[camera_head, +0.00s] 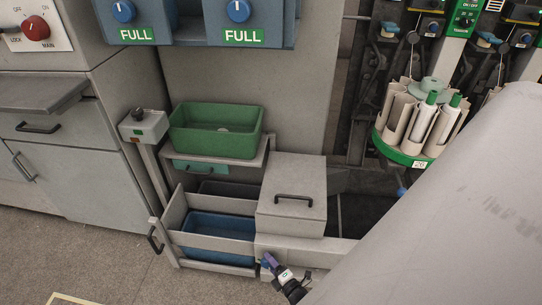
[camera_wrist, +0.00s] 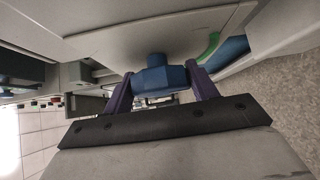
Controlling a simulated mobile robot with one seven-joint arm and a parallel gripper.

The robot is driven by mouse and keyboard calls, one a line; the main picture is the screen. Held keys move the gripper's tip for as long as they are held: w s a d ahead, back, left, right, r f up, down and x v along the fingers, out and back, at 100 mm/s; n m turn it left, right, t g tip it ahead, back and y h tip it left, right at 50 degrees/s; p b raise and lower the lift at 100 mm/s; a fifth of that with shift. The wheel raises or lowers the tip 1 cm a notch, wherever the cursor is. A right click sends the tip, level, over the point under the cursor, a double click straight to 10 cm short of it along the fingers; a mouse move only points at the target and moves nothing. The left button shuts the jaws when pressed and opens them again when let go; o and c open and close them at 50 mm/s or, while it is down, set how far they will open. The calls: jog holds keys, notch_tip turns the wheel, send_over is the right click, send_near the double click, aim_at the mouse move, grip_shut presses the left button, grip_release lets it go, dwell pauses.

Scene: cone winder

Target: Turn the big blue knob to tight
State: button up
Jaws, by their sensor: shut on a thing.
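The big blue knob (camera_wrist: 158,77) sits between the two purple fingers of my gripper (camera_wrist: 161,86) in the wrist view. The fingers are shut on it from both sides. A narrow stem at its top meets a pale grey surface. In the head view my gripper (camera_head: 271,262) is at the front of the grey frame, below the box with the dark handle. There the knob is mostly hidden by the fingers. I cannot read a tight mark or the knob's setting in either view.
A grey lidded box (camera_head: 291,187) stands just above my gripper. A blue bin (camera_head: 219,232) is to the left, with a green tray (camera_head: 216,131) above it. Open floor lies at front left.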

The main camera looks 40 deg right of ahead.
jog(key=shift+d, duration=0.1)
jog(key=o, duration=1)
jog(key=shift+r+p, duration=9.95)
jog(key=shift+r, duration=0.1)
